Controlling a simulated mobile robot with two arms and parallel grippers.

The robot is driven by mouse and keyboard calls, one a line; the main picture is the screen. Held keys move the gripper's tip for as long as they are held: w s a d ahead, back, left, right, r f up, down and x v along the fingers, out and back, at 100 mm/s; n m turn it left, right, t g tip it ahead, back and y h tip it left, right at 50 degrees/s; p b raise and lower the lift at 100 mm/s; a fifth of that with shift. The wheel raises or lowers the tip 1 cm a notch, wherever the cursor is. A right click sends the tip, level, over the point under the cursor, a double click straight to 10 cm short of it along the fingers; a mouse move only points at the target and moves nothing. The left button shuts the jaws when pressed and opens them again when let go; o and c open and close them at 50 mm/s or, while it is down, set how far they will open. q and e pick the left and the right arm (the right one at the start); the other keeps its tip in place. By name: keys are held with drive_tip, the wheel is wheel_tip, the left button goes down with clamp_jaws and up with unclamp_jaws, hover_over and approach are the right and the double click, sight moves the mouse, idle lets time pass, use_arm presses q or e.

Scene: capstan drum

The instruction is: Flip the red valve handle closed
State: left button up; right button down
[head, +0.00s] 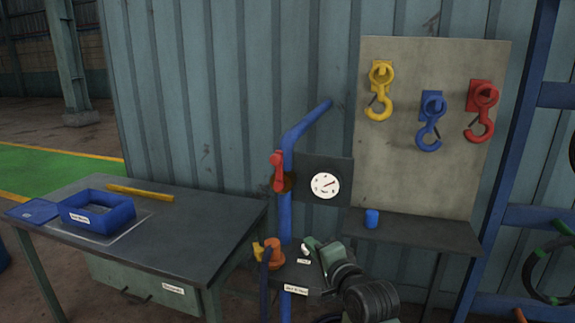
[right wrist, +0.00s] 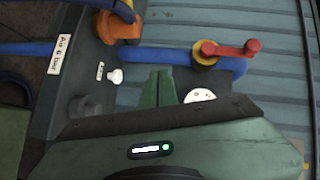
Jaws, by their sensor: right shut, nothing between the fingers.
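The red valve handle (head: 277,170) is on the vertical blue pipe (head: 285,215), left of the round gauge (head: 325,185). It points upward, roughly in line with the pipe. In the right wrist view the red handle (right wrist: 236,49) extends right from its yellow hub (right wrist: 205,56), along the pipe. My right gripper (head: 312,243) is below and to the right of the handle, apart from it, over the small shelf. In the right wrist view its green fingers (right wrist: 158,87) are shut and empty. My left gripper is not in view.
An orange fitting (head: 268,251) and a white knob (right wrist: 115,76) are close to my right gripper. A bench (head: 200,225) with a blue tray (head: 97,213) stands left.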

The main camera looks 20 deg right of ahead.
wheel_tip(320, 180, up, 14)
drive_tip(key=d+m+t, duration=0.1)
drive_tip(key=m+t, duration=0.2)
drive_tip(key=shift+d+m, duration=0.15)
drive_tip(key=shift+m, duration=0.25)
drive_tip(key=p, duration=0.3)
approach(277, 173)
drive_tip(key=d+r, duration=0.3)
drive_tip(key=r, duration=0.2)
drive_tip(key=w+a+p, duration=0.1)
drive_tip(key=w+a, duration=0.1)
drive_tip(key=w, duration=0.1)
drive_tip(key=shift+a, duration=0.35)
drive_tip(key=shift+w, duration=0.1)
